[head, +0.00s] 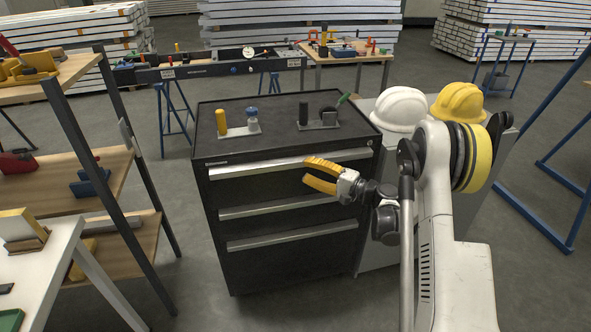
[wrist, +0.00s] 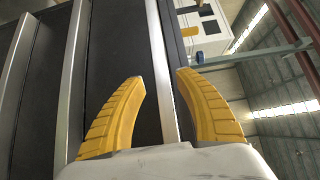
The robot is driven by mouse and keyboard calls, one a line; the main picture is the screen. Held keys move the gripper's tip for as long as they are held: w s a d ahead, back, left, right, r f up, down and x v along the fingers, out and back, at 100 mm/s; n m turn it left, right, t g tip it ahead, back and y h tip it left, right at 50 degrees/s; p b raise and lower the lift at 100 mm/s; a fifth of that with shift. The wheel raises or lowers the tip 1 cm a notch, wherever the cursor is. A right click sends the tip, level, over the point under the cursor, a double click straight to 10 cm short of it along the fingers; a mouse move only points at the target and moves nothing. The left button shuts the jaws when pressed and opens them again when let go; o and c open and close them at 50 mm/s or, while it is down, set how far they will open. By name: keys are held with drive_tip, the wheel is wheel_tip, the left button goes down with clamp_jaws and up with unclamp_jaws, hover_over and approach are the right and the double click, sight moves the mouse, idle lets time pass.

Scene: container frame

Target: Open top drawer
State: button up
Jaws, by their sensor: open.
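The black drawer cabinet (head: 215,125) stands upright in the middle of the head view. Its top drawer has a long silver handle (head: 255,168) below the top edge, and the drawer looks closed. My gripper (head: 307,171) is at the cabinet front, right of the handle's middle, with its yellow fingers open. In the wrist view, the top handle (wrist: 157,50) runs between the two open fingers (wrist: 161,75), one on each side. No grip on the handle shows. Part of the handle is hidden behind my gripper in the head view.
Two lower drawer handles (head: 280,207) (head: 290,235) lie below. Small tools on stands (head: 238,129) (head: 318,120) sit on the cabinet top. A white helmet (head: 400,108) and yellow helmet (head: 459,102) are at right. A shelf rack (head: 85,140) stands left. Some floor (head: 190,285) is clear.

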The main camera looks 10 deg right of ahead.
sight(296, 166)
drive_tip(key=b+x, duration=0.1)
drive_tip(key=x, duration=0.4)
drive_tip(key=shift+c, duration=0.5)
clamp_jaws()
